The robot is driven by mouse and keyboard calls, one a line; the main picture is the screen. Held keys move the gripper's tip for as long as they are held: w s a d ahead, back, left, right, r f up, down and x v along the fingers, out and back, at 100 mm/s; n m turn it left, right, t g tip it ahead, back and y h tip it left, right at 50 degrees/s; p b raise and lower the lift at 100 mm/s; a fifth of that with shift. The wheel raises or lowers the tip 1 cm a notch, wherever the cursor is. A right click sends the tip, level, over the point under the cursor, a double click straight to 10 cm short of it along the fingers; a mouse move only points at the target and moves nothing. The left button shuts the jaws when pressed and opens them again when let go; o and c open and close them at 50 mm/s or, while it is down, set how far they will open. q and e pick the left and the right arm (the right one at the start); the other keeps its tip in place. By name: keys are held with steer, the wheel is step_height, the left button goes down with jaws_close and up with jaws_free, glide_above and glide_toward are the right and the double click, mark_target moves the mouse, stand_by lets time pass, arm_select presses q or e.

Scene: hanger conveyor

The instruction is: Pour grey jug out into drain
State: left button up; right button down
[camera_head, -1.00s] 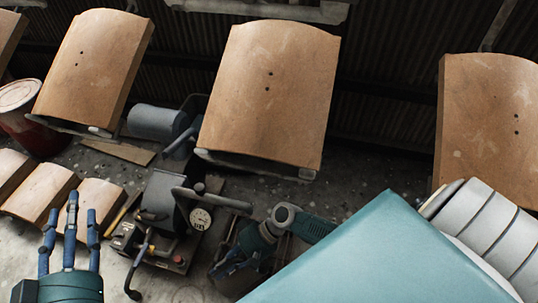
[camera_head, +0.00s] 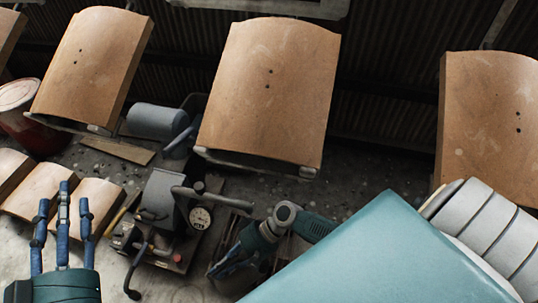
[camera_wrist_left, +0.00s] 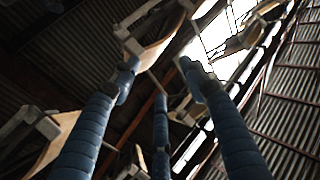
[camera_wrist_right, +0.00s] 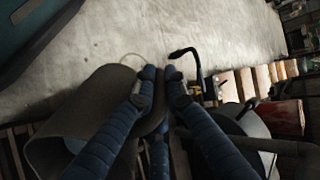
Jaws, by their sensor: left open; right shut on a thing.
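A dull grey, curved, open-sided vessel (camera_wrist_right: 82,112), which looks like the grey jug, fills the left of the right wrist view against the fingers of my right gripper (camera_wrist_right: 158,85). That gripper is shut on it. In the head view my right gripper (camera_head: 230,262) is low in the middle, pointing down left, and the jug cannot be made out clearly there. My left gripper (camera_head: 63,195) is open and empty, with fingers up at the lower left; its spread fingers also show in the left wrist view (camera_wrist_left: 160,80). I cannot make out a drain.
A grey machine with a gauge (camera_head: 201,218) and a black hose stands just left of my right gripper. Tan curved panels (camera_head: 270,90) hang along the back. A red bucket (camera_head: 40,135) and smaller tan pieces (camera_head: 45,190) are at the left. Concrete floor shows in front.

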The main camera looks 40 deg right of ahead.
arm_select(q)
steer(key=shift+s+d+r+t+h+b, duration=0.15)
steer(key=shift+r+t, duration=0.3)
steer(key=shift+r, duration=0.5)
steer(key=shift+s+r+t+h+b, duration=0.2)
steer(key=shift+r+t, duration=0.2)
steer(key=shift+r, duration=0.55)
steer(key=shift+s+d+r+t+h+b, duration=0.15)
steer(key=shift+r+t, duration=0.3)
steer(key=shift+r, duration=0.5)
arm_select(e)
steer(key=shift+d+r, duration=0.1)
arm_select(q)
steer(key=shift+s+r+t, duration=0.3)
steer(key=shift+r+t, duration=0.1)
steer(key=shift+r, duration=0.15)
steer(key=shift+s+r, duration=0.2)
steer(key=shift+r, duration=0.15)
arm_select(e)
steer(key=shift+d+y, duration=0.1)
steer(key=shift+y, duration=0.2)
